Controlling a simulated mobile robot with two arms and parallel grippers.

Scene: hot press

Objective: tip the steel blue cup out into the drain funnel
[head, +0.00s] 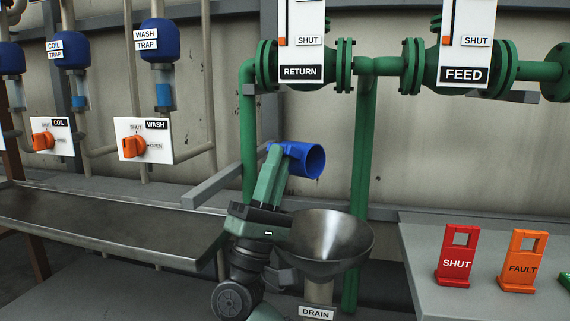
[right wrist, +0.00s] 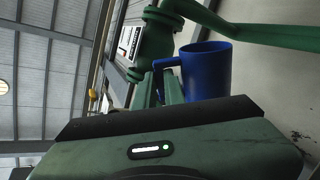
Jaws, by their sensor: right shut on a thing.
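The steel blue cup (head: 299,160) is held in the air above the back left rim of the drain funnel (head: 335,240). It lies tipped on its side, with its open mouth facing right and toward me. No contents show in its mouth. My right gripper (head: 279,151) is shut on the cup at its handle side, left of the cup body. In the right wrist view the cup (right wrist: 208,70) and its handle show at the fingertips (right wrist: 166,80). The funnel is a wide metal bowl; nothing is visible in it. My left gripper is not in view.
Green pipes with RETURN (head: 301,72) and FEED (head: 463,75) plates run behind the cup. A grey bench (head: 420,260) at right holds a red SHUT tag (head: 456,255) and an orange FAULT tag (head: 521,262). A metal tray (head: 110,225) lies left, below the WASH valve panel (head: 145,139).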

